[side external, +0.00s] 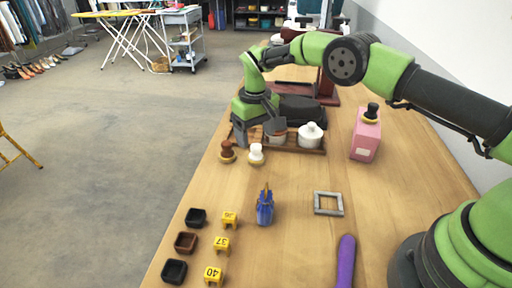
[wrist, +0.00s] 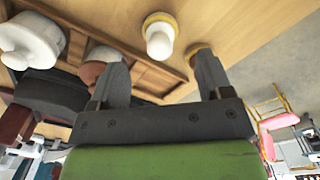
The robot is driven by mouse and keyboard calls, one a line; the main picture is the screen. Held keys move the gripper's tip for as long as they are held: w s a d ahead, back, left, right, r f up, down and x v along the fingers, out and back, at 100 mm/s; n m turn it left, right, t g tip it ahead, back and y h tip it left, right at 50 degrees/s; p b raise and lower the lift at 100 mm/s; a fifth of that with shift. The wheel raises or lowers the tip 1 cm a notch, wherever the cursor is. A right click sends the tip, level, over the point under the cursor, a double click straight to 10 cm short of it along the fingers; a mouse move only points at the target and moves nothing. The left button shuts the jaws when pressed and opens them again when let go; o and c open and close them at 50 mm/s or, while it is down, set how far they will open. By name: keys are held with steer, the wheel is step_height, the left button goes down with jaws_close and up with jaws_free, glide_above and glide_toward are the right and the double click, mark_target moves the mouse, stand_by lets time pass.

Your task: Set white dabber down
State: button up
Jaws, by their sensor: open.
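The white dabber (side external: 256,154) stands upright on the bare table, just off the front edge of the wooden rack. It also shows in the wrist view (wrist: 160,38), its white knob toward me and a yellowish rim around its base. My gripper (side external: 257,131) is open and empty. In the wrist view its fingers (wrist: 160,64) are spread to either side of the dabber's line, apart from it. The brown dabber (side external: 227,151) stands left of the white one; in the wrist view a finger hides most of it.
The rack (side external: 308,150) holds a white lidded jar (side external: 310,136) and a brown-topped jar (side external: 275,136). A pink bottle (side external: 366,135) stands to the right. A blue item (side external: 265,206), a grey frame (side external: 328,203) and small numbered yellow blocks lie nearer. Table between them is clear.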

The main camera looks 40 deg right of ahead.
step_height(320, 180, up, 6)
step_height(320, 180, up, 10)
steer(key=t, duration=0.2)
glide_above(255, 146)
steer(key=s, duration=0.3)
steer(key=s+d+r+m+t+y, duration=0.1)
steer(key=s+d+r+m, duration=0.1)
steer(key=s+r, duration=0.6)
steer(key=s+m+t+y, duration=0.1)
steer(key=s+t, duration=0.3)
steer(key=s, duration=1.5)
steer(key=shift+s+d+r+m, duration=0.3)
steer(key=shift+d+m, duration=0.15)
steer(key=shift+m, duration=0.05)
